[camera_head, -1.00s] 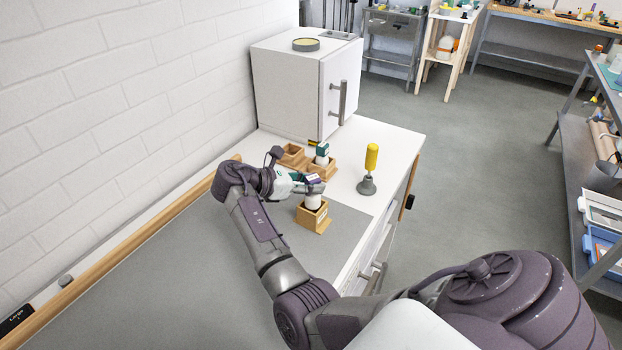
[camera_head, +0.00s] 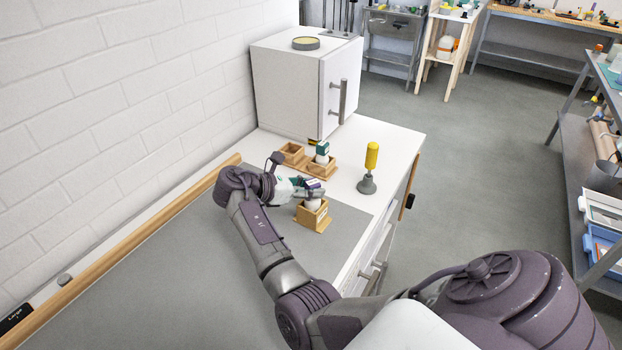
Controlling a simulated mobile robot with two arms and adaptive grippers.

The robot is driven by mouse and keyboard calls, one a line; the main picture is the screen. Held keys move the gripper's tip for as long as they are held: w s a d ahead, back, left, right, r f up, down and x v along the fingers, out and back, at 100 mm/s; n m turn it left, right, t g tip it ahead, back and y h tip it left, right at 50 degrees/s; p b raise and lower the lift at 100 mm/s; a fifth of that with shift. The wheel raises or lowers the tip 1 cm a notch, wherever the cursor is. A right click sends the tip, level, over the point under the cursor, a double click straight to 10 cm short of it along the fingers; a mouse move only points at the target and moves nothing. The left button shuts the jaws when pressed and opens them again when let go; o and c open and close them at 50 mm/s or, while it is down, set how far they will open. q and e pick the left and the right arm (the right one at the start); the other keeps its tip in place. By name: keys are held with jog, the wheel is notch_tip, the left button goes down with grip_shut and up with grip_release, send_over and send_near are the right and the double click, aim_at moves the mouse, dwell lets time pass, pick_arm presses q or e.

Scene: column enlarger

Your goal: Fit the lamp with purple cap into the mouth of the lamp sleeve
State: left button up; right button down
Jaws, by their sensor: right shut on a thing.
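The lamp with purple cap (camera_head: 313,184) is in the jaws of my right gripper (camera_head: 309,190), on the counter's grey mat. Its white lower body is upright at the mouth of a wooden box-shaped holder (camera_head: 313,220) with a pale label, which looks like the lamp sleeve. The lower end of the lamp is hidden by the holder's front wall, so it appears at least partly inside; how deep I cannot tell. My right gripper is shut on the lamp, close above the holder. My left gripper is not in view.
Behind stand two more wooden holders, one empty-looking (camera_head: 292,153) and one by a green-capped lamp (camera_head: 322,150). A yellow-handled tool (camera_head: 371,158) stands to the right on a grey base. A white cabinet (camera_head: 290,90) is at the back. The near mat is clear.

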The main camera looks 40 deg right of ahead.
jog(key=shift+s+f+b, duration=0.1)
jog(key=shift+f+b, duration=0.35)
jog(key=shift+f, duration=1.15)
jog(key=c, duration=0.7)
grip_release()
jog(key=shift+f, duration=0.1)
jog(key=shift+a+r, duration=0.2)
jog(key=shift+r, duration=0.05)
jog(key=shift+p+v, duration=0.8)
jog(key=shift+v, duration=0.4)
jog(key=p+v, duration=0.2)
jog(key=v, duration=0.3)
jog(key=shift+a, duration=0.1)
